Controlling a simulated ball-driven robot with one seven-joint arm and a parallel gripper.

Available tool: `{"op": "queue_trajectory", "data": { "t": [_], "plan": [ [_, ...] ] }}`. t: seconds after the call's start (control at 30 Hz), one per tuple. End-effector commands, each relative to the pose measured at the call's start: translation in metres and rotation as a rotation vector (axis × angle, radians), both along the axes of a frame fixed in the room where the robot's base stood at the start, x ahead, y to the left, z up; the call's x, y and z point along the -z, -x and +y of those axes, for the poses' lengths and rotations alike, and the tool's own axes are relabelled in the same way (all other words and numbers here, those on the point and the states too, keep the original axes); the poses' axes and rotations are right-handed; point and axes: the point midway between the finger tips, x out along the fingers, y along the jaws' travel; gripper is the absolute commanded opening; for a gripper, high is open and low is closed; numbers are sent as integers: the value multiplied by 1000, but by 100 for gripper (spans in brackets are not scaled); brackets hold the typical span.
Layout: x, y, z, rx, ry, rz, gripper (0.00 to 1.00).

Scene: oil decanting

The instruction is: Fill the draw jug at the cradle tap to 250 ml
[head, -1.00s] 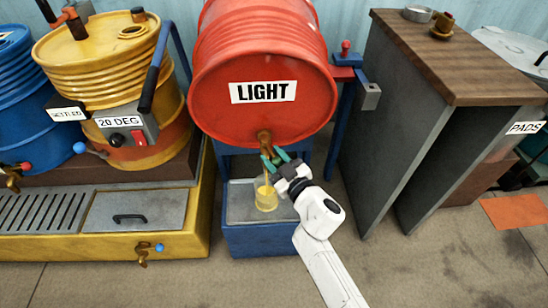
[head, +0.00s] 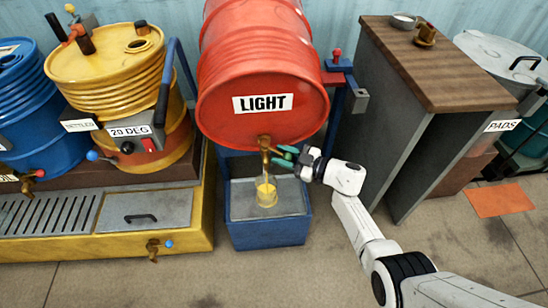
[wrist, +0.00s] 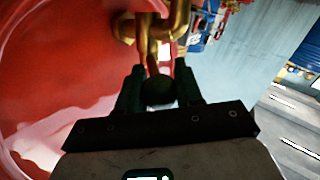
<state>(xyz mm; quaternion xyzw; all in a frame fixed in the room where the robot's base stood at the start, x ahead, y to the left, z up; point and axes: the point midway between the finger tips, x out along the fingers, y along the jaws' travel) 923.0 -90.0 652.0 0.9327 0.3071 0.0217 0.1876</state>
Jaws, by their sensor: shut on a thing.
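The red LIGHT drum (head: 262,68) lies on its side in a blue cradle, with a brass tap (head: 264,143) low on its front. The clear draw jug (head: 264,199) stands upright under the tap with yellow oil in it. A thin yellow stream (head: 266,168) shows between tap and jug. The level marks are too small to read. My gripper (head: 287,154) is at the right of the tap, shut on the tap handle's dark round knob (wrist: 158,91). The brass tap (wrist: 150,28) also shows in the wrist view; the jug does not.
The jug stands in a blue drip tray (head: 268,233). At left are a yellow drum (head: 110,60) with a 20 DEG box and a grated yellow bench (head: 110,245). A wood-topped cabinet (head: 440,70) stands at right. Bare floor lies in front.

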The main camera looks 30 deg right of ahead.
Motion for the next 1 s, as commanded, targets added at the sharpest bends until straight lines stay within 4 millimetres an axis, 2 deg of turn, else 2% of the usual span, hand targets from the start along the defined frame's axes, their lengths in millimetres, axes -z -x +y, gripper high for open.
{"op": "queue_trajectory", "data": {
  "t": [0.03,0.1,0.5,1.0],
  "plan": [
    [3,-3,-10,-36,10,0,0],
    [3,-6,-13,-98,24,4,0],
    [0,-16,-23,-347,71,24,0],
    [-6,-20,-25,-433,86,32,0]
  ]
}}
